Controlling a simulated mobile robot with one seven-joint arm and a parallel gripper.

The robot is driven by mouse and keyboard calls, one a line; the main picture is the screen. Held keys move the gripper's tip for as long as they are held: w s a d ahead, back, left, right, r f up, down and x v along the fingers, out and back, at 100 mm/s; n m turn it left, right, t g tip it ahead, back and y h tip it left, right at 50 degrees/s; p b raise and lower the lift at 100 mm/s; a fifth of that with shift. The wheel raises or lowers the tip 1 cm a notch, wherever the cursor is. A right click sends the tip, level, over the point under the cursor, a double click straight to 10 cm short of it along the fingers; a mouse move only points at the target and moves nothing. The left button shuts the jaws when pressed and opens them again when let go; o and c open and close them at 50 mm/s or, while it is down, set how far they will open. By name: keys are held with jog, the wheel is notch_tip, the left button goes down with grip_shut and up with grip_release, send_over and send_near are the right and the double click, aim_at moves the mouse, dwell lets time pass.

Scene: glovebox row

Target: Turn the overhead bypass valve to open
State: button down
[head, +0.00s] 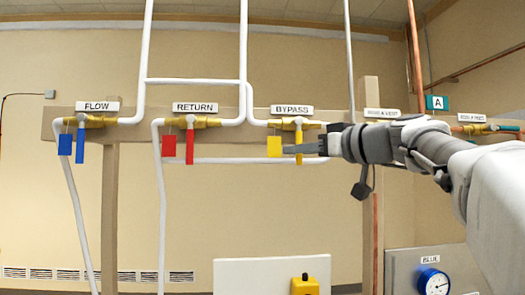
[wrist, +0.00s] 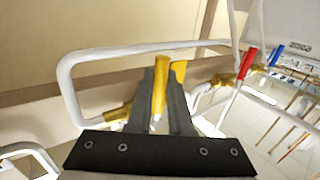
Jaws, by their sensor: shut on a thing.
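The bypass valve (head: 290,123) is a brass body on the beam under the BYPASS sign (head: 292,110). Its yellow lever (head: 299,138) hangs straight down, crosswise to the body. A yellow tag (head: 274,146) hangs just left of it. My gripper (head: 300,148) reaches in from the right at lever height, its fingers across the lever. In the wrist view my gripper (wrist: 162,95) has the yellow lever (wrist: 159,85) between its two fingers, shut on it. The fingers hide part of the lever's lower length in the head view.
The return valve with its red lever (head: 190,146) and the flow valve with its blue lever (head: 80,145) are to the left. White pipes (head: 200,81) run above and below the beam. A white panel (head: 250,275) with a yellow box (head: 304,286) stands below.

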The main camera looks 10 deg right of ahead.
jog(key=shift+d, duration=0.1)
jog(key=shift+d+r+n+g+h+p, duration=0.65)
jog(key=shift+d+n+h+p, duration=0.25)
jog(key=shift+n+h+p, duration=0.4)
jog(key=shift+d+r+n+g+h+p, duration=0.6)
jog(key=shift+d+n+h+p, duration=0.4)
jog(key=shift+n, duration=0.65)
jog(key=shift+d+r+n+g+h+p, duration=0.65)
jog(key=shift+n+h+p, duration=0.45)
jog(key=shift+n, duration=0.35)
jog(key=shift+d, duration=0.1)
jog(key=c, duration=0.8)
grip_release()
jog(key=shift+c, duration=0.2)
